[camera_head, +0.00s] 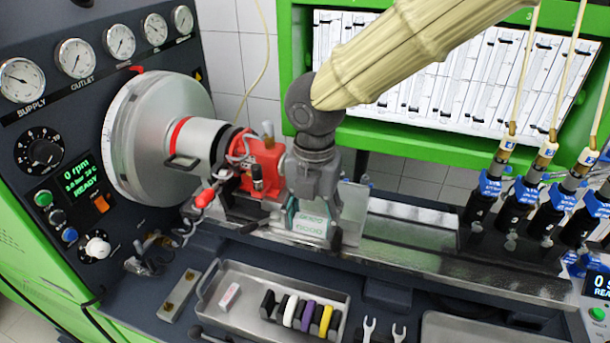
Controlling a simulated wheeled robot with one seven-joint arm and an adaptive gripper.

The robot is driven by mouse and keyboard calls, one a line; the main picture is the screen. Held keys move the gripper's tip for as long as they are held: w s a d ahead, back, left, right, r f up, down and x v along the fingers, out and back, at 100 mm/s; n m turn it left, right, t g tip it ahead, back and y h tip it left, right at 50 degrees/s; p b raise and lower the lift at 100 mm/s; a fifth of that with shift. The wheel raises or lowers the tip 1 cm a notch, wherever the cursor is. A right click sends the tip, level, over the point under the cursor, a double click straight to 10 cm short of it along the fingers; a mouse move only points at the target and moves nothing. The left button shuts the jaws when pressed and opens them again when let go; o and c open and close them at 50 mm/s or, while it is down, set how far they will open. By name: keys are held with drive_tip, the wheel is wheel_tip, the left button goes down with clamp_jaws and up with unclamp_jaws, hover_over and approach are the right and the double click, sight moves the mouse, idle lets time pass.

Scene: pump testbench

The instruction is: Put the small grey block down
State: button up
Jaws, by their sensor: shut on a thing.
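My gripper (313,230) points down in the middle of the view, over the metal bed of the testbench. It is shut on a small pale grey block (311,224) with greenish markings on its face. The fingers cover the block's sides, and its upper part is hidden by the gripper. The block's lower edge is close to the bed's front edge; I cannot tell whether it touches a surface.
A red pump part (262,165) stands just left of my gripper. In front lies a metal tray (245,317) with a whitish block (230,296) and several coloured rings (308,315). Injectors (520,195) with blue fittings stand at right. The metal bed (410,235) right of my gripper looks clear.

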drive_tip(key=w+d, duration=0.1)
drive_tip(key=p, duration=0.5)
hover_over(342, 199)
drive_tip(key=shift+a+f, duration=0.1)
drive_tip(key=shift+f, duration=0.45)
drive_tip(key=shift+w+f, duration=0.1)
drive_tip(key=shift+w, duration=0.05)
drive_tip(key=shift+s+f, duration=0.2)
drive_tip(key=shift+f, duration=0.1)
drive_tip(key=shift+w+f+p, duration=0.2)
drive_tip(key=shift+f+p, duration=0.25)
drive_tip(key=shift+f, duration=1)
drive_tip(key=shift+s, duration=0.1)
drive_tip(key=shift+s+r, duration=0.1)
